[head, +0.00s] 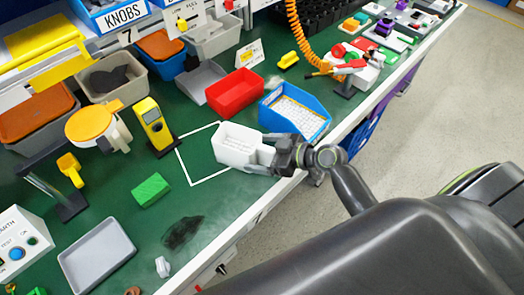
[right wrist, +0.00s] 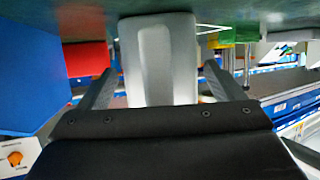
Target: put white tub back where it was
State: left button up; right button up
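The white tub (head: 236,145) is at the front part of the green bench, overlapping the right side of a white outlined square (head: 187,165). In the right wrist view the tub (right wrist: 158,60) fills the middle, close to the bench surface. My right gripper (head: 272,154) is at the tub's near right end. Its fingers (right wrist: 160,85) stand on either side of the tub, with what look like narrow gaps between. Whether the tub's base is flat on the bench is hard to see. My left gripper is not in view.
A blue bin (head: 296,110) with white contents and a red tub (head: 235,92) stand close behind the tub. A yellow meter (head: 153,124) is left of the square. A green block (head: 150,190) and a grey tray (head: 97,257) lie farther left. The square's interior is largely clear.

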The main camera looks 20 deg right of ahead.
jog(key=shift+o, duration=0.6)
jog(key=shift+r, duration=0.2)
jog(key=shift+s+d, duration=0.25)
jog(key=b+v, duration=0.2)
jog(key=v, duration=0.9)
jog(key=shift+r, duration=0.25)
